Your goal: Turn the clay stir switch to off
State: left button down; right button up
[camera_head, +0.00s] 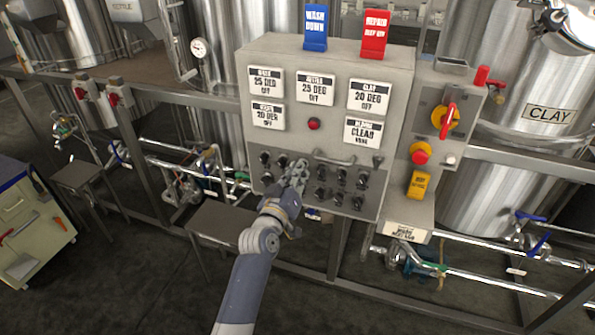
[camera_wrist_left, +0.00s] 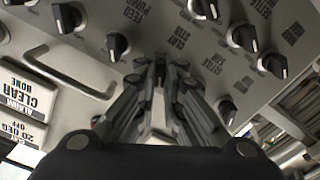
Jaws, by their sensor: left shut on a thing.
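The control panel (camera_head: 326,132) is a light grey box with two rows of small black rotary switches. My left gripper (camera_head: 299,164) reaches its upper switch row and is shut at the panel face. In the left wrist view my fingers (camera_wrist_left: 160,66) close around the clay stir switch, just beside the printed label "CLAY STIR" (camera_wrist_left: 180,38). The fingers hide most of that switch, so I cannot tell which way it points. My right gripper is not in view.
Neighbouring switches, such as the feed pump switch (camera_wrist_left: 117,45), stand close on both sides. A bar handle (camera_head: 334,158) sticks out above the switches. The emergency stop button (camera_head: 420,153) is on the box at right. Pipes run below.

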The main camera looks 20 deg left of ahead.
pick_arm(q)
jog(key=shift+r+n, duration=0.1)
jog(key=shift+n, duration=0.2)
jog(key=c, duration=1.7)
grip_release()
jog(key=s, duration=1.2)
jog(key=shift+a, duration=0.2)
